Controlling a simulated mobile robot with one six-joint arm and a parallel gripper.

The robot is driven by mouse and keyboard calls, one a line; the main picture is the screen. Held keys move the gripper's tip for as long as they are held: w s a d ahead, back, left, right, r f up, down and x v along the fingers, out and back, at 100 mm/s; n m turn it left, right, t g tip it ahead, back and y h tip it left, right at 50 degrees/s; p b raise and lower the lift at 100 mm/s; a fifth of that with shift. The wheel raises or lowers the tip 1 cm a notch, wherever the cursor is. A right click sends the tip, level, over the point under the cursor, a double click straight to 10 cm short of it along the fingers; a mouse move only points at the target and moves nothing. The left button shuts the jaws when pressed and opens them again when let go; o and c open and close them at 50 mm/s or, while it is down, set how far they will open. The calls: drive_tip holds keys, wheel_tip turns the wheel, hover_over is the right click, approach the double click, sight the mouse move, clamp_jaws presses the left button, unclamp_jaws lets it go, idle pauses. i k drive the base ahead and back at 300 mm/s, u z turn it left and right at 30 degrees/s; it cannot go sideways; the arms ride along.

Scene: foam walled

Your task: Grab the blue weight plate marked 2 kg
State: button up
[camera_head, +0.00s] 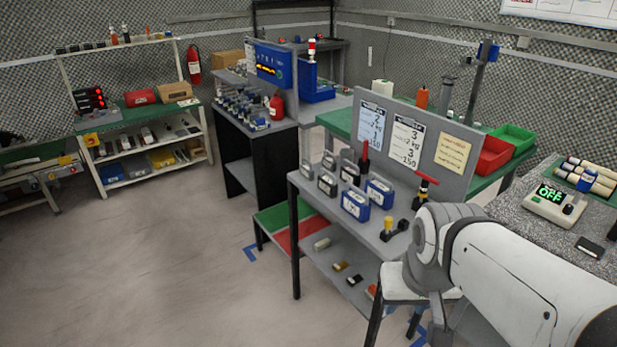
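Two blue blocks with pale label faces stand on a grey table (372,232): one nearer the front edge (355,206) and one just behind it to the right (380,193). Their markings are too small to read, so I cannot tell which, if either, is the 2 kg plate. My white arm comes in from the lower right, and its rounded joint is just right of this table. My gripper does not show in this view.
Several grey blocks (327,184) stand left of the blue ones. A panel with paper sheets (406,140) rises behind. Open floor lies left.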

sight(360, 207)
drive_tip(key=i, duration=1)
drive_tip(key=u, duration=0.05)
